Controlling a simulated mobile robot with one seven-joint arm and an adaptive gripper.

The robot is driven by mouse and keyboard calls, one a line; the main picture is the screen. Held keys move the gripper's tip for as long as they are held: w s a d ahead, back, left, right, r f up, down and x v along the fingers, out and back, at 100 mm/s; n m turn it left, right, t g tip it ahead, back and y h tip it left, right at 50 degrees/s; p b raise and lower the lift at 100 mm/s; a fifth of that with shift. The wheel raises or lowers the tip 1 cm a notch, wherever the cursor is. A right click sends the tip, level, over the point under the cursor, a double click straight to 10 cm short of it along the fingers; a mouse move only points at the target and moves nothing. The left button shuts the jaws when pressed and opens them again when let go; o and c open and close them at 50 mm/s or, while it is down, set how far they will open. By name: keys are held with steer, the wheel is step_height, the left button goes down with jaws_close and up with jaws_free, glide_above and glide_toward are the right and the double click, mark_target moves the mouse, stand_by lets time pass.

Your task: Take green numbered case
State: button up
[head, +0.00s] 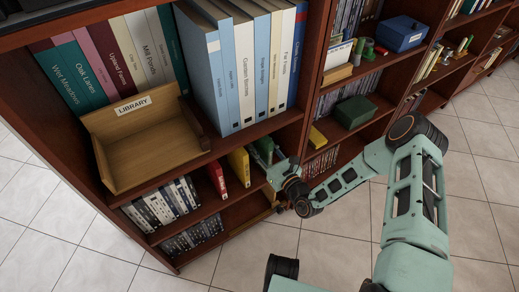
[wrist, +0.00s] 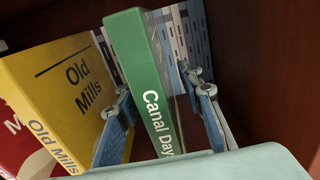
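A green upright case (wrist: 150,85) with "Canal Day" lettering on its spine stands between my gripper's fingers in the wrist view. My gripper (wrist: 160,97) is open, with one finger on each side of the case. A gap shows on the left side; contact on the right cannot be told. In the head view my gripper (head: 272,165) reaches into a middle shelf, and the green case (head: 264,147) is partly hidden there. No number is readable on it. A separate dark green box (head: 355,111) lies on a shelf in the section to the right.
A yellow "Old Mills" case (wrist: 60,90) stands close left of the left finger, with a red case (wrist: 14,140) beyond it. A wooden shelf wall (wrist: 270,70) rises on the right. Tiled floor (head: 330,235) is clear.

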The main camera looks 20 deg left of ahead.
jaws_close()
steer(key=shift+d+r, duration=0.2)
steer(key=shift+r, duration=0.05)
stand_by(0.5)
